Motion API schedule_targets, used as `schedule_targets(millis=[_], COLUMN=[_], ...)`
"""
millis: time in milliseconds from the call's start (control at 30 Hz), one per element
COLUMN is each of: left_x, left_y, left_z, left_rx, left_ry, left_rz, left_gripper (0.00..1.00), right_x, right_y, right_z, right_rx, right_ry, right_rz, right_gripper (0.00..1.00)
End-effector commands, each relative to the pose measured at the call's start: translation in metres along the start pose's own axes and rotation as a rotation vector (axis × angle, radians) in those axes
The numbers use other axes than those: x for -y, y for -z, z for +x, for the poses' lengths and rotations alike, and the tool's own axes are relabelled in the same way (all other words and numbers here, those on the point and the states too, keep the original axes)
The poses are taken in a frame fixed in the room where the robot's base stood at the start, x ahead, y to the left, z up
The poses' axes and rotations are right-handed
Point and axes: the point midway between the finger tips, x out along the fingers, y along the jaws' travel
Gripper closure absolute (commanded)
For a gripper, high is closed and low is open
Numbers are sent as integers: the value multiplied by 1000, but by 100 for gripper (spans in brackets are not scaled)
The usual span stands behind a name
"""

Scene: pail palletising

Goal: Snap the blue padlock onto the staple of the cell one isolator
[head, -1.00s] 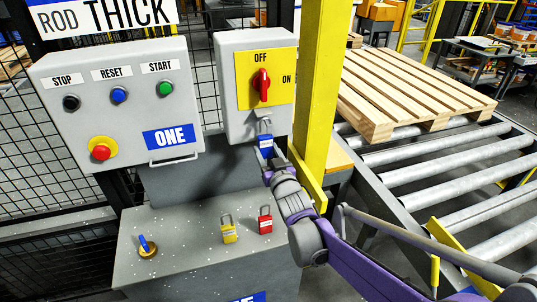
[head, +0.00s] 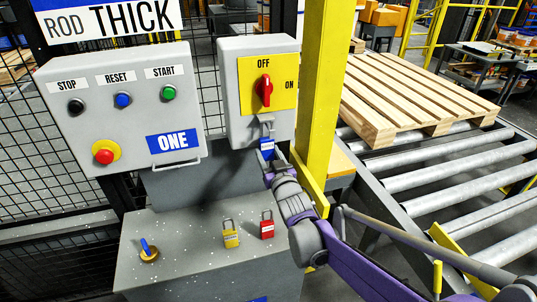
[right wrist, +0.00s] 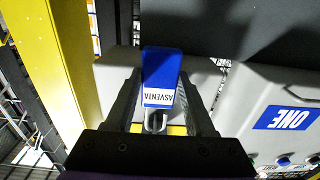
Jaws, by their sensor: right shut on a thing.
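The cell one isolator is a grey box (head: 232,100) with a yellow plate and a red handle (head: 265,90) upright under OFF. The blue padlock (head: 267,148) is at its lower edge, shackle up, by the grey staple (head: 267,128). Whether the shackle passes through the staple cannot be told. My right gripper (head: 269,160) is shut on the padlock from below. In the right wrist view the padlock (right wrist: 159,75) is between the fingers (right wrist: 158,100), its white label upside down and its shackle (right wrist: 155,121) toward the gripper base. My left gripper is not in view.
A yellow padlock (head: 230,238), a red padlock (head: 267,229) and a blue-handled key on a brass round (head: 148,250) are on the grey ledge (head: 185,245). The control box ONE (head: 120,125) stands left. A yellow post (head: 322,90) is close right of the isolator.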

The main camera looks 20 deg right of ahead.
Motion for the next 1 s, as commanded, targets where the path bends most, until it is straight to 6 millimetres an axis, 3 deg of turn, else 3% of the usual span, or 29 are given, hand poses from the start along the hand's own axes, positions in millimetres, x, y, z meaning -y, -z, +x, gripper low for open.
schedule_targets(millis=[733,1000], left_x=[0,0], left_y=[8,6], left_z=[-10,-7], left_rx=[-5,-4], left_ry=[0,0], left_rz=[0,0], left_gripper=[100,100], right_x=[0,0], right_y=[16,12], right_z=[0,0], right_rx=[-1,0], right_ry=[0,0], right_rz=[0,0], right_gripper=[100,100])
